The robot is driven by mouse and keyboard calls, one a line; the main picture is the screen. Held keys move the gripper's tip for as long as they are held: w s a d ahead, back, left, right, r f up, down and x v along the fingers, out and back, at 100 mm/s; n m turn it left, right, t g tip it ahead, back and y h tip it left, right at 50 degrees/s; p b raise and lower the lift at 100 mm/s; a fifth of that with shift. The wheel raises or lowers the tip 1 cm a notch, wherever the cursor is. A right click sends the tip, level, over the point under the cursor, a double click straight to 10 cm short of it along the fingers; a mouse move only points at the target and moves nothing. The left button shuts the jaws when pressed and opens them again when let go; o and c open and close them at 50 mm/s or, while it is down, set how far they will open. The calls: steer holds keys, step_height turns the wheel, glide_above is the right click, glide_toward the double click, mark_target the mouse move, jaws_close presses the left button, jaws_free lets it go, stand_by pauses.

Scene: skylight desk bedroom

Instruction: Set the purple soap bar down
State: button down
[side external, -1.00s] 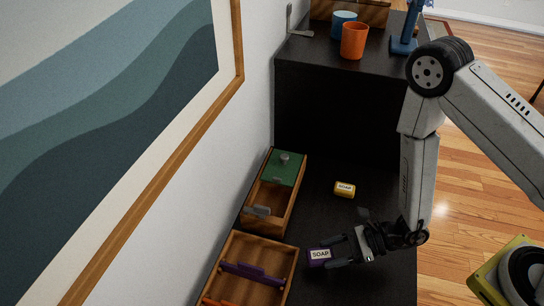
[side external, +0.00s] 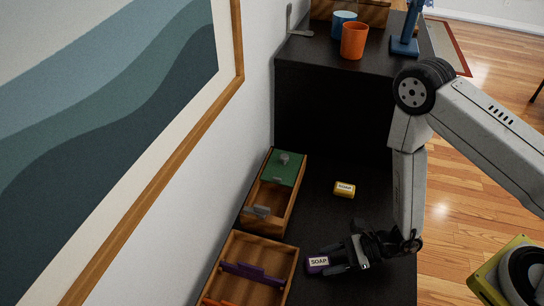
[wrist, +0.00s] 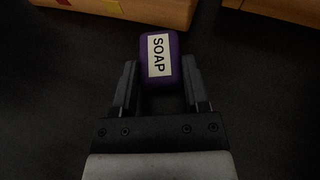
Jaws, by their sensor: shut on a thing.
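The purple soap bar (side external: 318,264) has a white SOAP label and is near the front of the dark surface, right of a wooden box. My gripper (side external: 335,260) is shut on it, with a finger on each side. In the wrist view the purple soap bar (wrist: 160,62) sits between the fingertips of my gripper (wrist: 160,80), label facing the camera. It is low over or on the dark surface; I cannot tell whether it touches.
A yellow soap bar (side external: 344,189) lies behind. A wooden box with a green lid (side external: 285,168) and an open wooden box with a purple divider (side external: 292,262) stand to the left. An orange cup (side external: 354,40) and a blue cup (side external: 341,20) stand on the raised shelf.

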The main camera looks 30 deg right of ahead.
steer(key=shift+f, duration=0.1)
steer(key=shift+c, duration=0.5)
jaws_free()
steer(key=shift+r+v, duration=0.2)
steer(key=shift+v, duration=5.8)
steer(key=shift+a+r+g, duration=0.1)
steer(key=shift+g, duration=0.2)
